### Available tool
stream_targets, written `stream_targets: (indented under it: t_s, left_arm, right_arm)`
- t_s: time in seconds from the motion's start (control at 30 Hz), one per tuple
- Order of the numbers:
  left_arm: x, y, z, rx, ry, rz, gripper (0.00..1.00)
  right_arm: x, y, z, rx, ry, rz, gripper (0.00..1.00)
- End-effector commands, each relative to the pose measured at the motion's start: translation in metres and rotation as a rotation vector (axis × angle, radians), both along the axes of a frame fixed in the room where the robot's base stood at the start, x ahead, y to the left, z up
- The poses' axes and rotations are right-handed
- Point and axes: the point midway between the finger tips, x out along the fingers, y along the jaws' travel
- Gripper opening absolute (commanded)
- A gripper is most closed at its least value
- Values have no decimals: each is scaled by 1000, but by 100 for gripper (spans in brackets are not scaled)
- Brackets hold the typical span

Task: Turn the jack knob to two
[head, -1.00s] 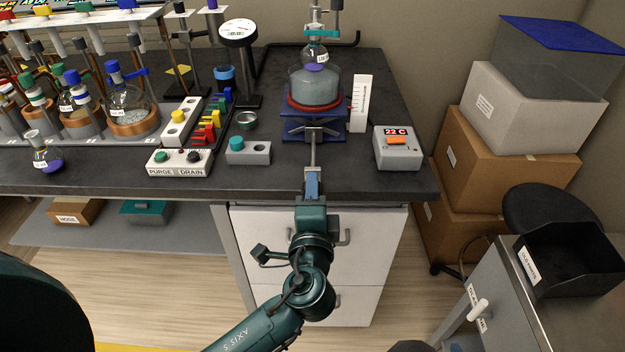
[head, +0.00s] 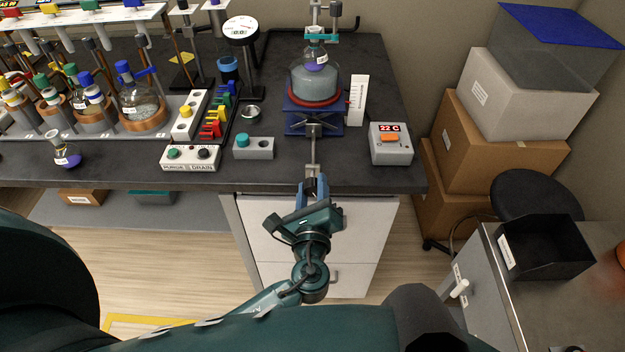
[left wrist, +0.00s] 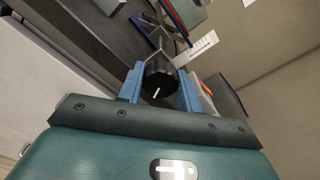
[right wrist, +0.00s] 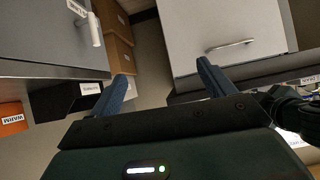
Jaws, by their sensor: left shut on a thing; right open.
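The blue lab jack (head: 300,120) stands on the dark bench and carries a red-rimmed glass bath with a flask in it. Its shaft runs toward me to a black round knob (head: 311,186) at the bench's front edge. My left gripper (head: 313,193) is shut on the knob. In the left wrist view, the black knob (left wrist: 159,86) with a white line mark sits between the blue fingers (left wrist: 161,92). A white scale (head: 357,100) stands right of the jack; its numbers are too small to read. My right gripper (right wrist: 165,88) is open and empty, away from the bench.
A heater box (head: 391,144) reading 22 C stands right of the jack. A grey block with a teal button (head: 254,148) and a PURGE/DRAIN box (head: 190,158) stand left. A black bin (head: 543,248) sits on the right-hand cabinet. White drawers lie below the bench.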

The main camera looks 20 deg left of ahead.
Motion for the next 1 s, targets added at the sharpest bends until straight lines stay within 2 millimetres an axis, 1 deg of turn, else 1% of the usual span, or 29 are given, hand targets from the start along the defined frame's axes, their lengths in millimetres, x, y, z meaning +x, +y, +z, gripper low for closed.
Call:
stream_targets:
  t_s: [0.03, 0.3, 0.5, 0.7, 1.0]
  left_arm:
    - [1, 1, 6, 42, 10, 2, 12]
    - [1, 1, 4, 250, 68, 2, 12]
    - [1, 1, 4, 356, 97, 2, 12]
    - [1, 1, 3, 416, 115, 2, 12]
    - [1, 1, 2, 439, 120, 3, 12]
  right_arm:
    - [0, -3, 5, -4, 6, -7, 82]
    - [-3, -7, 7, -11, 38, -27, 82]
    - [-6, -8, 7, -20, 51, -22, 82]
    - [-8, -9, 5, -29, 60, -16, 82]
    - [-8, -9, 4, -33, 61, -10, 82]
